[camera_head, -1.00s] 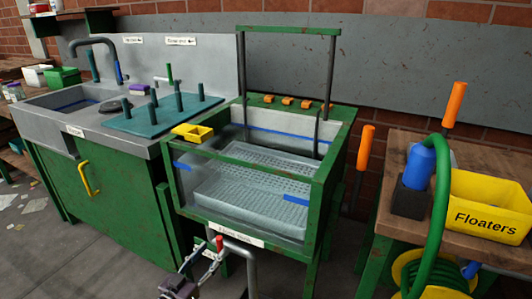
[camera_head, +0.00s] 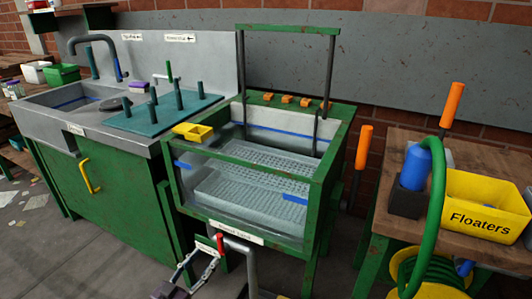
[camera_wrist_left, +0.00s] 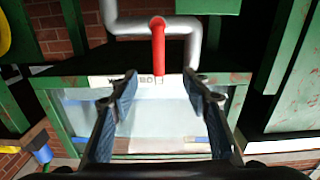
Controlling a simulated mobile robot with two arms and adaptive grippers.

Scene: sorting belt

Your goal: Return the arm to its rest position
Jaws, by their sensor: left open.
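My left gripper (camera_head: 197,264) shows at the bottom of the head view, low in front of the green-framed tank (camera_head: 318,190). In the left wrist view its two dark fingers (camera_wrist_left: 162,92) are spread apart with nothing between them. A red handle (camera_head: 220,243) on a grey pipe is close by the fingers. In the left wrist view the red handle (camera_wrist_left: 158,45) lies beyond the fingertips; I cannot tell if anything touches. My right gripper is in neither view.
A sink cabinet (camera_head: 105,205) stands left of the tank. On the right, a wooden table (camera_head: 395,155) bears a yellow Floaters bin (camera_head: 481,190), with a green hose (camera_head: 437,205) in front. A small yellow tray (camera_head: 193,131) sits on the tank's left rim. Grey floor is open at lower left.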

